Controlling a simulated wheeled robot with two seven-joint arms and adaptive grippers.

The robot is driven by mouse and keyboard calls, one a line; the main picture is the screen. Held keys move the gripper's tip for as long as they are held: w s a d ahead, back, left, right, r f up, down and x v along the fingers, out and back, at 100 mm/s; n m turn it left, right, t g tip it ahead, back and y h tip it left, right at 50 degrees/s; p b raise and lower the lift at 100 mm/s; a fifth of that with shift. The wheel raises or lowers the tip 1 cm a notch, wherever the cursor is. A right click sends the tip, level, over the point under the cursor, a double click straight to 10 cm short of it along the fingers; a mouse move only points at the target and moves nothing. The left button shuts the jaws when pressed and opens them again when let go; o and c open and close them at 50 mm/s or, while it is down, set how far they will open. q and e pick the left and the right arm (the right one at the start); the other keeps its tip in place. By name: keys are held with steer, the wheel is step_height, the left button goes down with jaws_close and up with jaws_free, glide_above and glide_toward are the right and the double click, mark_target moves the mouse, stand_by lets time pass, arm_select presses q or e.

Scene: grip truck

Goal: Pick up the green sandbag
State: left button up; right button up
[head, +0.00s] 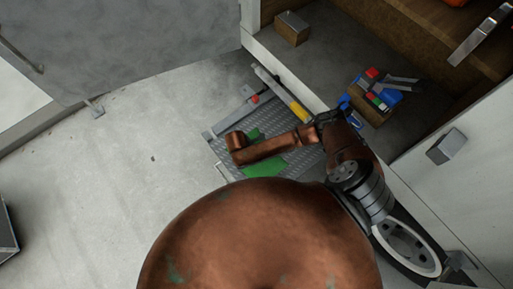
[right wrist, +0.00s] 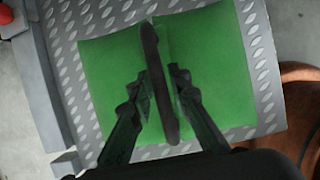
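The green sandbag (right wrist: 215,65) lies on a grey metal diamond-plate surface, with a dark strap handle (right wrist: 152,60) running across its middle. In the head view, parts of the green sandbag (head: 266,165) show on both sides of my right arm, which covers its middle. My right gripper (right wrist: 159,74) is directly over the bag in the right wrist view. Its two fingers are apart, one on each side of the handle; I cannot tell whether they touch it. In the head view the right gripper's fingers are hidden by the arm. My left gripper is not in view.
The diamond-plate platform (head: 222,150) has raised rails and a yellow-marked bar (head: 298,110). To its right, a wooden box (head: 370,103) with coloured items sits on a shelf or truck bed. A small brown box (head: 292,28) stands behind.

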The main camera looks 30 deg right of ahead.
jaws_close()
stand_by(0.5)
steer(key=shift+w+r, duration=0.1)
steer(key=shift+w, duration=0.05)
